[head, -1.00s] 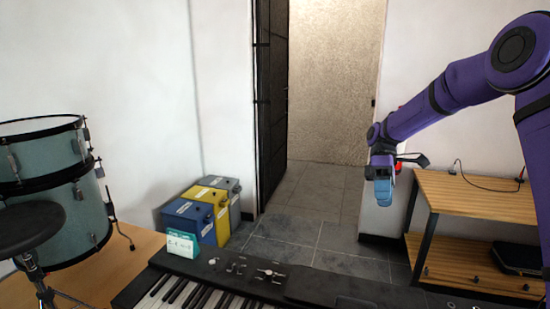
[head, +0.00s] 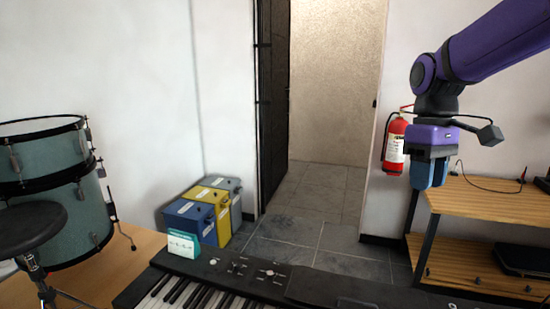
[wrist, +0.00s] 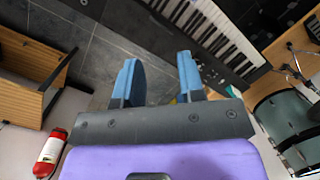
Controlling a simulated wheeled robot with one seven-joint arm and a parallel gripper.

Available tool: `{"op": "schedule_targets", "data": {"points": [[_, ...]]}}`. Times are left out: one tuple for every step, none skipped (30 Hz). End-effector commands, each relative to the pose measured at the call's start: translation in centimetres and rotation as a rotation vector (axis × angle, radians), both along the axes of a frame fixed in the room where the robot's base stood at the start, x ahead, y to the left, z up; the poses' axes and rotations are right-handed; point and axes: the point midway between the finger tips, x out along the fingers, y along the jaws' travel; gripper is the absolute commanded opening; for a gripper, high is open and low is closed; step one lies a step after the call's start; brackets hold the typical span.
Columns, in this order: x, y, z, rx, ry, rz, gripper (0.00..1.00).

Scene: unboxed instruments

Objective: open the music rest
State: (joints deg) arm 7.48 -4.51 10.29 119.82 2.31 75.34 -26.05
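The keyboard (head: 225,280) lies along the bottom of the head view, with white and black keys and a dark top panel with controls. A flat dark panel (head: 330,288) lies on its right part; it may be the folded music rest, but I cannot tell for sure. The keyboard also crosses the top of the wrist view (wrist: 205,28). My gripper (head: 428,175) hangs fingers down, above and right of the keyboard in the head view. In the wrist view its blue fingers (wrist: 158,62) are apart with nothing between them.
A drum (head: 55,195) and black stool (head: 30,225) are left. A wooden shelf unit (head: 490,200) and red fire extinguisher (head: 395,145) are right.

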Motion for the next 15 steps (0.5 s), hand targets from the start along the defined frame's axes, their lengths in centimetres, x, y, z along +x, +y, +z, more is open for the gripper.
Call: {"op": "schedule_targets", "data": {"points": [[-1.0, -0.1, 0.5, -0.010, -0.033, -0.021, 0.36], [-1.6, -0.1, 0.7, -0.015, -0.053, -0.037, 0.36], [-2.2, -0.2, 0.9, -0.021, -0.079, -0.056, 0.36], [-2.8, -0.3, 1.1, -0.025, -0.098, -0.071, 0.36], [-3.3, -0.3, 1.2, -0.029, -0.118, -0.085, 0.36], [-4.0, -0.4, 1.4, -0.033, -0.143, -0.106, 0.36], [-4.5, -0.5, 1.6, -0.036, -0.164, -0.122, 0.36], [-5.0, -0.6, 1.7, -0.038, -0.183, -0.137, 0.36], [-5.7, -0.7, 1.8, -0.040, -0.209, -0.157, 0.36], [-6.2, -0.7, 1.9, -0.040, -0.229, -0.171, 0.36], [-6.8, -0.8, 2.0, -0.040, -0.248, -0.186, 0.36], [-7.4, -0.9, 2.1, -0.040, -0.274, -0.208, 0.36], [-8.0, -1.0, 2.1, -0.039, -0.293, -0.222, 0.36], [-8.5, -1.1, 2.2, -0.038, -0.313, -0.238, 0.36], [-9.2, -1.2, 2.2, -0.036, -0.338, -0.257, 0.36]]}}
